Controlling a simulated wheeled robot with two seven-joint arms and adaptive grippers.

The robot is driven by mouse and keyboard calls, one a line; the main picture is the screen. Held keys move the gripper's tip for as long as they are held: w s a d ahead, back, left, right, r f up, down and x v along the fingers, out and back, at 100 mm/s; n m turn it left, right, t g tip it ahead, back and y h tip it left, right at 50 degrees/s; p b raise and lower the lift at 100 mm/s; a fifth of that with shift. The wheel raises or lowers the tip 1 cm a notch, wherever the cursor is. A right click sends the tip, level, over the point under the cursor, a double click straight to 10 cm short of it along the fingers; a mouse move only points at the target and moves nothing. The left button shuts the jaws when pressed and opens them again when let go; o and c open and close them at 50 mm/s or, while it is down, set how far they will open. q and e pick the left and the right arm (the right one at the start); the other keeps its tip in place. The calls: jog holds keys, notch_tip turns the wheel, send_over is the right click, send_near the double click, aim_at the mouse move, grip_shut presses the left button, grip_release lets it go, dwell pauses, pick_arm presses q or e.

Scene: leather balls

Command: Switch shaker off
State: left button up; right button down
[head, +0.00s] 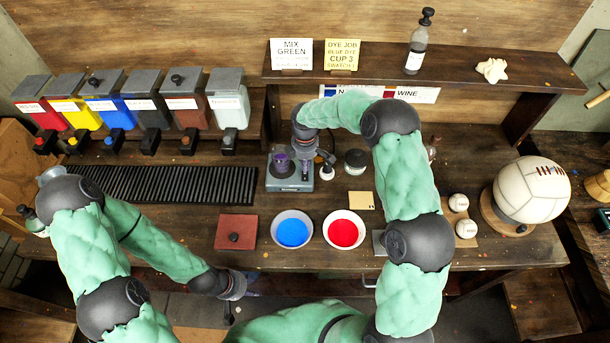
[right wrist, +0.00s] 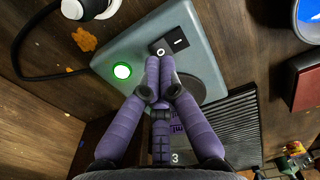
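The shaker (head: 290,184) is a grey-blue box on the bench, left of centre in the head view. In the right wrist view, the shaker (right wrist: 130,50) shows a lit green lamp (right wrist: 122,71) and a black rocker switch (right wrist: 178,37) marked O and I. My right gripper (right wrist: 160,66) has its purple fingers together, with the tips at the O end of the switch. Whether they touch it is unclear. In the head view my right arm reaches over the shaker from the right. My left gripper (head: 235,287) hangs low in front of the bench, its fingers unclear.
A blue bowl (head: 292,231) and a red bowl (head: 343,231) stand in front of the shaker. A black ridged rack (head: 165,184) lies to the left. A dark cable (right wrist: 28,50) runs beside the shaker. A large ball (head: 531,190) stands at the right.

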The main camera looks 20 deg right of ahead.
jog(key=shift+f+b, duration=0.8)
jog(key=shift+f, duration=0.4)
dwell(0.8)
jog(key=shift+s, duration=0.1)
jog(key=shift+r+p, duration=2.05)
jog(key=shift+r, duration=1.45)
